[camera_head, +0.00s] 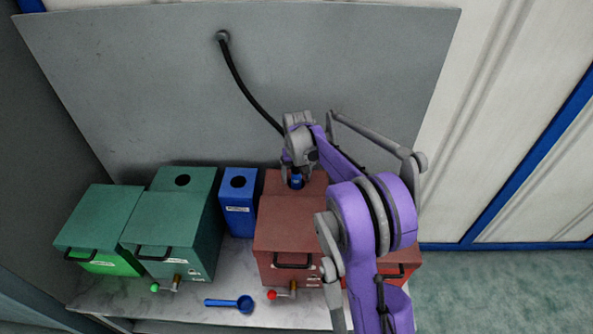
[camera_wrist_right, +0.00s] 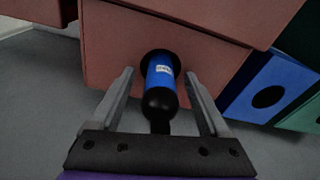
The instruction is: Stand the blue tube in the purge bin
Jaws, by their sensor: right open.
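The blue tube (camera_wrist_right: 160,72) stands in a round hole in the top of a red-brown box (camera_wrist_right: 105,50), with a black end toward my gripper. It also shows in the head view (camera_head: 296,182), mostly hidden under my gripper. My right gripper (camera_wrist_right: 160,88) is open, with one finger on each side of the tube and a visible gap to each. A narrow blue bin (camera_head: 239,218) with an empty-looking round hole in its lid stands left of the red-brown box; its label is too small to read. It also shows in the wrist view (camera_wrist_right: 285,70). My left gripper is not in view.
A black hose (camera_head: 240,85) runs from the grey back panel (camera_head: 130,80) down toward my right gripper. Two green boxes (camera_head: 100,220) (camera_head: 165,230) stand at left. A blue ladle (camera_head: 230,303) lies on the front of the marble shelf. Small taps stick out in front.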

